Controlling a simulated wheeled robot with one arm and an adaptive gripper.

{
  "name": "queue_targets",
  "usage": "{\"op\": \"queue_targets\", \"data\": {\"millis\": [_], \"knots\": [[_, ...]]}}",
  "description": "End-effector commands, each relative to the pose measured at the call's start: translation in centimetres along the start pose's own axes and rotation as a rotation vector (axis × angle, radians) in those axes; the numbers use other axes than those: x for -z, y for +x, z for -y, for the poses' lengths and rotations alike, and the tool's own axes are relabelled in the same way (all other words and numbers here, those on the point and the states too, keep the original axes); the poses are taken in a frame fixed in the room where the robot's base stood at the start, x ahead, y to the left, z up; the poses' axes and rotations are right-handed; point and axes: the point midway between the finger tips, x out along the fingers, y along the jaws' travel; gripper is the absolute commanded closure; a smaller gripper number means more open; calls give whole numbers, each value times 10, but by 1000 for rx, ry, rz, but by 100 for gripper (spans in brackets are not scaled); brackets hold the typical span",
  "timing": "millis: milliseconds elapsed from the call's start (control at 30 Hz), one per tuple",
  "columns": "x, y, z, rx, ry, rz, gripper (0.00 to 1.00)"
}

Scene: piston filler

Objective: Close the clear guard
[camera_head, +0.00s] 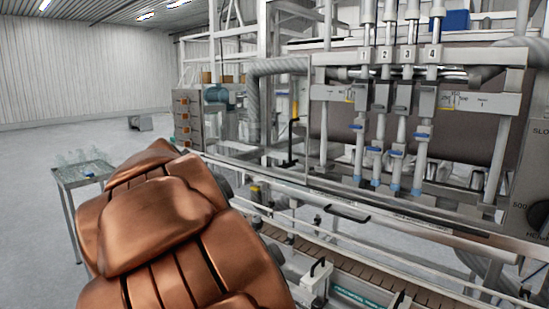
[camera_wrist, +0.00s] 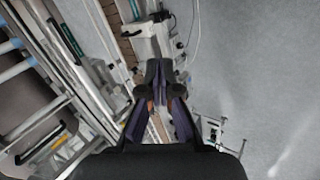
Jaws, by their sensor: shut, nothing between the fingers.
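The piston filler (camera_head: 415,95) stands at the right in the head view, with several numbered nozzles over a conveyor (camera_head: 350,275). A long metal-edged frame, which seems to belong to the clear guard, runs along its front with a black handle (camera_head: 347,213). The clear panel itself is hard to make out, so I cannot tell how far it is open. In the wrist view a similar black handle (camera_wrist: 40,142) lies at the left. My gripper (camera_wrist: 158,68) is shut and empty, fingertips together, over the conveyor side and apart from that handle. The head view does not show its fingers.
A small table with clear bottles (camera_head: 85,165) stands at the left. A control box with a knob (camera_head: 537,215) is at the right edge. Rails, brackets (camera_head: 316,280) and a grey hose (camera_head: 255,95) crowd the machine.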

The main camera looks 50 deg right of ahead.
Motion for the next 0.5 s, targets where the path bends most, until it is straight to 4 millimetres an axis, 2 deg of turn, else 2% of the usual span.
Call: {"op": "queue_targets", "data": {"millis": [33,100,200,300,500], "knots": [[18,3,-21,-67,14,-2,100],[42,1,-51,-163,21,-9,100],[75,-2,-89,-296,22,-18,100],[108,-7,-121,-423,12,-25,100],[177,-12,-165,-650,-39,-50,100]]}}
